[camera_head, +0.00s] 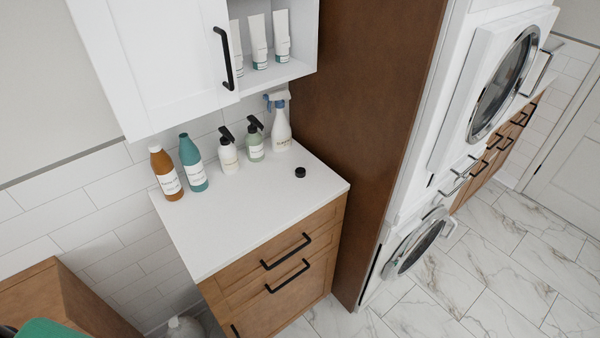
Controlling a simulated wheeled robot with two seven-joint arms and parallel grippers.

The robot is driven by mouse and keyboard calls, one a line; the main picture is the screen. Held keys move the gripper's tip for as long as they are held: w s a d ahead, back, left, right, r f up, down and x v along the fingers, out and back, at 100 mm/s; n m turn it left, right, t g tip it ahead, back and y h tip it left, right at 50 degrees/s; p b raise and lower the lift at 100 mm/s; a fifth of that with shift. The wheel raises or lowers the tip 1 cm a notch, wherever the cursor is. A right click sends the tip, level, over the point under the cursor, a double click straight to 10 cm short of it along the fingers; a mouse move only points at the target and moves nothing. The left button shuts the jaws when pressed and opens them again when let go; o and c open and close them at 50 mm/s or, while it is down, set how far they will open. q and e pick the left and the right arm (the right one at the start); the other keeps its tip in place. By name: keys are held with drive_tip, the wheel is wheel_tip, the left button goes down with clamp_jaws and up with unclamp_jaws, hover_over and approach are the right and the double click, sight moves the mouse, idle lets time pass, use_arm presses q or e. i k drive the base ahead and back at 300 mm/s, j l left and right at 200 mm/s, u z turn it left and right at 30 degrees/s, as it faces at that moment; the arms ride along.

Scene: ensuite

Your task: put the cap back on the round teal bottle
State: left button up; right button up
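The round teal bottle (193,165) stands upright at the back left of the white counter (250,220), between the amber bottle and the white pump bottle. Its neck shows no cap. A small black cap (300,172) lies on the counter toward the right side, apart from the bottles. Neither of my grippers is in view.
An amber bottle (166,175), a white pump bottle (228,152), a pale green pump bottle (254,140) and a spray bottle (280,128) line the back. A wall cabinet (160,60) hangs above; a tall brown panel (350,120) bounds the right. The counter's front is clear.

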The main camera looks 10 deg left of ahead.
sight(189, 155)
drive_tip(key=i+l+u, duration=0.15)
drive_tip(key=l, duration=0.4)
drive_tip(key=i+l+u, duration=0.2)
drive_tip(key=l, duration=0.3)
drive_tip(key=i+l+u, duration=0.15)
drive_tip(key=l, duration=0.4)
drive_tip(key=l+u, duration=0.15)
drive_tip(key=l, duration=0.45)
